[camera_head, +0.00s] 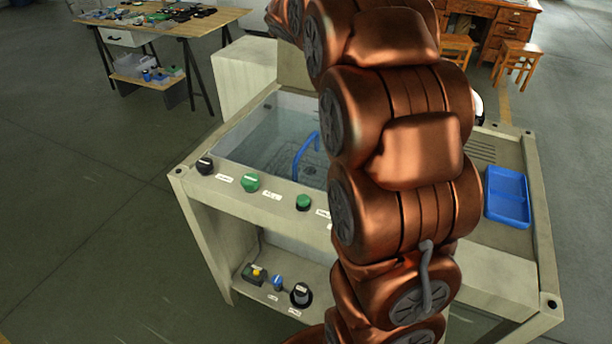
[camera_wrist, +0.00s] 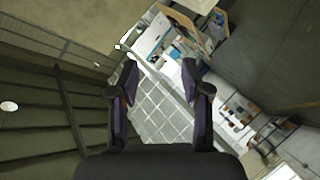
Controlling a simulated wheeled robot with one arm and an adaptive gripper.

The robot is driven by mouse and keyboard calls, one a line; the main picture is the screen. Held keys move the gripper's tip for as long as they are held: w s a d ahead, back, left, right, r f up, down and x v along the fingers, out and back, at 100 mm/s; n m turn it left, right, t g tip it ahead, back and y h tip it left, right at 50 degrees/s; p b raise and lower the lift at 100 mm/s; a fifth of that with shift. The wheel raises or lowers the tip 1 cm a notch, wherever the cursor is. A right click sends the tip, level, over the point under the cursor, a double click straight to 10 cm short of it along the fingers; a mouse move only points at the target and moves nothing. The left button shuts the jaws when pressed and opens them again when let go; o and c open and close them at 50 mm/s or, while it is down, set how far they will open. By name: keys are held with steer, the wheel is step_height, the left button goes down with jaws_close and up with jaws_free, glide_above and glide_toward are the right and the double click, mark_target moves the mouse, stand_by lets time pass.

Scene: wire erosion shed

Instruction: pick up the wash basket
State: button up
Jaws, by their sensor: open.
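The wash basket shows in the head view as a blue handle (camera_head: 301,152) over a dark mesh, low in the clear-walled tank (camera_head: 232,143) of the machine. My copper arm covers its right side, so I cannot see all of it. My gripper (camera_wrist: 160,76) shows in the wrist view with its two dark fingers apart and nothing between them. The wrist view looks out at the tilted room and does not show the basket. My gripper is not visible in the head view.
The machine's front ledge carries a black knob (camera_head: 205,165) and green knobs (camera_head: 250,182). A blue tray (camera_head: 507,196) sits on its right top. A cluttered workbench (camera_head: 190,27) stands back left, a wooden desk (camera_head: 508,22) back right. The floor at left is clear.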

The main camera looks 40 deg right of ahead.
steer(key=w+d+r+n+t+y, duration=0.4)
steer(key=w+n, duration=0.3)
steer(key=w, duration=0.4)
steer(key=n+g+y+b, duration=0.3)
steer(key=n+g+y, duration=0.8)
steer(key=n, duration=0.5)
glide_toward(310, 142)
step_height(310, 142, down, 2)
steer(key=w+a, duration=0.1)
steer(key=w, duration=0.1)
steer(key=shift+t+y, duration=0.4)
steer(key=shift+s+a+p+x, duration=0.2)
steer(key=shift+p+x, duration=0.25)
steer(key=shift+x, duration=0.75)
steer(key=shift+s+a+p+x, duration=0.1)
steer(key=shift+s+p+x, duration=0.25)
steer(key=shift+x, duration=0.8)
steer(key=p+x, duration=0.1)
steer(key=x, duration=0.2)
steer(key=shift+w+f, duration=0.1)
steer(key=shift+f, duration=0.1)
jaws_close()
